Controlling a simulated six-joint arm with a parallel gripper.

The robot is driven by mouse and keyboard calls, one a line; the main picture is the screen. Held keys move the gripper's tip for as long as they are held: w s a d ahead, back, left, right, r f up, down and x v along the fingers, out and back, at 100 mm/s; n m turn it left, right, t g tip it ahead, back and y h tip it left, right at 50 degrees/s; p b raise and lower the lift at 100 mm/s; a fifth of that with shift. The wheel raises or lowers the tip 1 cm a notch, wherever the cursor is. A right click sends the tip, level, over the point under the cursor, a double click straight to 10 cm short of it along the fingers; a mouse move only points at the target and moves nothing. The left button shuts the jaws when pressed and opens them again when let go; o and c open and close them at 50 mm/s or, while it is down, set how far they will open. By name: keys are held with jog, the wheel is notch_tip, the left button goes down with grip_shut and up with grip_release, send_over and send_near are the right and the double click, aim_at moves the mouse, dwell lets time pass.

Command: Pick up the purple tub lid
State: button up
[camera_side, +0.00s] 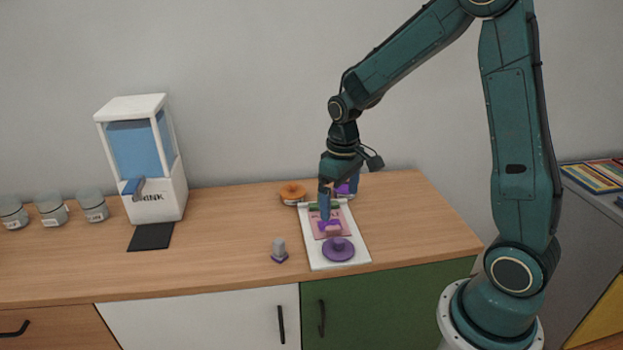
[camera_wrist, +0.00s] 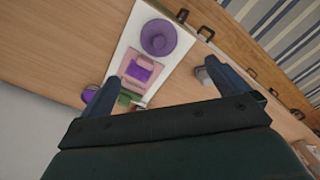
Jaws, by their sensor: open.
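The purple tub lid (camera_side: 338,249) is a round disc with a raised knob, lying flat at the front end of a white board (camera_side: 325,262). In the wrist view the lid (camera_wrist: 158,37) lies ahead of the fingertips, at the board's far end. My gripper (camera_side: 325,208) points down above the back half of the board, behind the lid. In the wrist view its two fingers (camera_wrist: 165,73) are spread wide with nothing held between them. A pink piece with a purple block (camera_wrist: 138,70) shows between the fingers, nearer than the lid.
A small grey-topped piece with a purple base (camera_side: 279,251) stands left of the board. An orange-brown round item (camera_side: 292,192) sits behind it. A purple-and-blue item (camera_side: 346,188) is partly hidden behind my gripper. A drink dispenser (camera_side: 145,165) and jars (camera_side: 52,209) stand left.

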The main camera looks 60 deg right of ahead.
aim_at(338, 241)
jog(key=shift+f, duration=4.3)
jog(key=shift+f, duration=0.1)
jog(key=shift+s+f, duration=0.1)
jog(key=shift+f, duration=2.4)
jog(key=c, duration=1)
